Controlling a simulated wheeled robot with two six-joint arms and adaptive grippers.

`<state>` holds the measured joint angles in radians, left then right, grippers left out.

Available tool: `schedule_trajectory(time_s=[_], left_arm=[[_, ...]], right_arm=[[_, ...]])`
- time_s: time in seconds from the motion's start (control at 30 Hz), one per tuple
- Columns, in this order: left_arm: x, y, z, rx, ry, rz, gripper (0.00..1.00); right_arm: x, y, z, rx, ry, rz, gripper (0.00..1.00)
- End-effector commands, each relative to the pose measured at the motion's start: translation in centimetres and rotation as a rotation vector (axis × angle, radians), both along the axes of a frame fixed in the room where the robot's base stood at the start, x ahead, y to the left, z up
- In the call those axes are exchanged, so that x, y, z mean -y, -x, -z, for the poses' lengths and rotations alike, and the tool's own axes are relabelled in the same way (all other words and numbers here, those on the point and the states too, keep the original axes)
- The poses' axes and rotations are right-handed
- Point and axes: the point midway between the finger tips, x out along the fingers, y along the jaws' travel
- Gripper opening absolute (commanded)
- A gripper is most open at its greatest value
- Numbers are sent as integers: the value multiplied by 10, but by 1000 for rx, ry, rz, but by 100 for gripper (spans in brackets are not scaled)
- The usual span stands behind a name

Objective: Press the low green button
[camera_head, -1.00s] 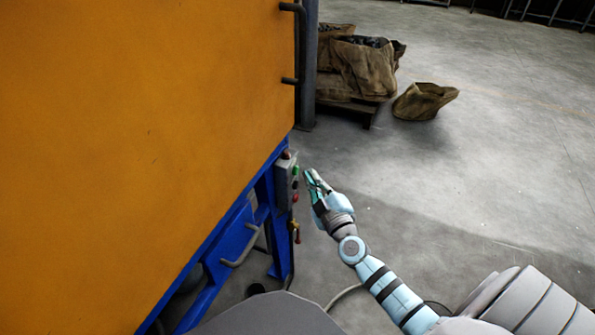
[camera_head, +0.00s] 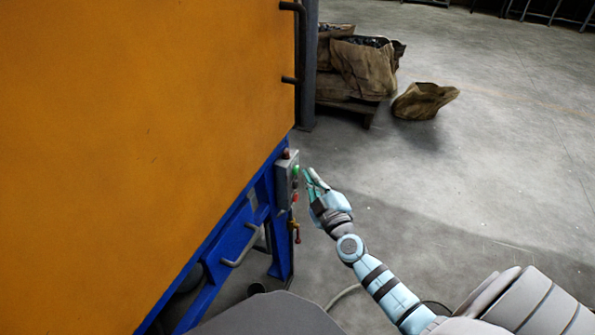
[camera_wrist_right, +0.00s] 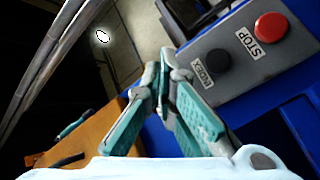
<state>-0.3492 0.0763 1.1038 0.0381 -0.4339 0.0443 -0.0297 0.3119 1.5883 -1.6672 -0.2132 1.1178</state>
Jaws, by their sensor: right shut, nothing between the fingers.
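The green button (camera_head: 295,171) sits near the top of a grey control box (camera_head: 284,177) on the side of the blue frame. Below it on the box are a dark knob and a red button (camera_head: 294,198). My right gripper (camera_head: 308,173) is just to the right of the green button, fingers pointing at the box, with no clear contact visible. In the right wrist view its fingers (camera_wrist_right: 161,82) are shut and empty beside the box. That view shows the red STOP button (camera_wrist_right: 271,27) and a black INDEX knob (camera_wrist_right: 217,60); the green button is not visible there. My left gripper is out of view.
A large orange panel (camera_head: 140,130) on a blue frame (camera_head: 235,232) fills the left. A dark post (camera_head: 308,80) and brown sacks (camera_head: 362,68) on a pallet stand behind. The concrete floor (camera_head: 480,150) to the right is clear.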

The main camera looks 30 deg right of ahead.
Motion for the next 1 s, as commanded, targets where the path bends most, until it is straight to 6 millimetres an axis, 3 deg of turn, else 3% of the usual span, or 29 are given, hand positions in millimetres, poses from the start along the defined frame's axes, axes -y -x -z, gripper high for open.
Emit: schedule_trajectory(time_s=[1.0], left_arm=[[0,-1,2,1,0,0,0]], right_arm=[[-5,-8,0,-1,0,1,0]])
